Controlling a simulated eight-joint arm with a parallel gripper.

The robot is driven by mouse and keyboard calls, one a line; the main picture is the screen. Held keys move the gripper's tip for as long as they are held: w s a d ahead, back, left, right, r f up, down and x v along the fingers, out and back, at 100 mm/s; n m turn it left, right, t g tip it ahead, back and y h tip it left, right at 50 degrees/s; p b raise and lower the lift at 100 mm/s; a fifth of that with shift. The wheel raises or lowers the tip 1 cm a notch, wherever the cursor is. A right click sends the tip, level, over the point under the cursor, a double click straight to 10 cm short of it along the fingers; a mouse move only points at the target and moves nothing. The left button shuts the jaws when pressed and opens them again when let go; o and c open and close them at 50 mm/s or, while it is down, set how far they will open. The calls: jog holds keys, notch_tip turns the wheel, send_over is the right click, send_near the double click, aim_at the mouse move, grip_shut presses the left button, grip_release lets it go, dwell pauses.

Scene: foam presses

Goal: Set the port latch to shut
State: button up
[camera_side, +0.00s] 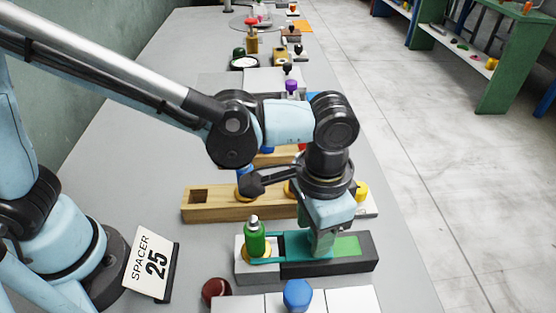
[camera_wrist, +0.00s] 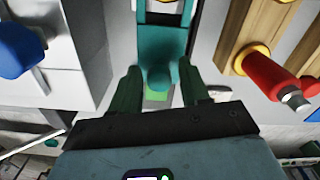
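I take the teal sliding piece (camera_side: 292,237) on the low grey block (camera_side: 335,267) to be the port latch. Its forked left end reaches towards a green plug (camera_side: 254,238) with a silver tip and yellow ring, standing on the block's pale left end. A bright green strip (camera_side: 346,246) is bare to the right. In the wrist view the latch (camera_wrist: 163,42) has a round teal knob (camera_wrist: 158,78). My gripper (camera_wrist: 160,80) is open, pointing down, its green fingers either side of the knob with gaps visible. In the side view my gripper (camera_side: 321,250) partly hides the latch.
A wooden block (camera_side: 215,205) with a square hole lies behind, and a red plug (camera_wrist: 272,78) shows in the wrist view. Pale blocks with a blue knob (camera_side: 298,295) are in front. A "SPACER 25" sign (camera_side: 151,263) stands left. The right table edge is close.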

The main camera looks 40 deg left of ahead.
jog(key=shift+o, duration=0.4)
notch_tip(320, 180, up, 12)
dwell(0.6)
jog(key=a+f+n+t, duration=0.3)
jog(key=a, duration=1)
jog(key=w+a+f+n+t, duration=0.1)
jog(key=a+f+n+t, duration=0.1)
jog(key=a, duration=1.2)
jog(key=shift+f+n+t, duration=0.4)
jog(key=shift+n+t, duration=0.1)
jog(key=shift+t, duration=0.6)
jog(key=shift+a, duration=0.1)
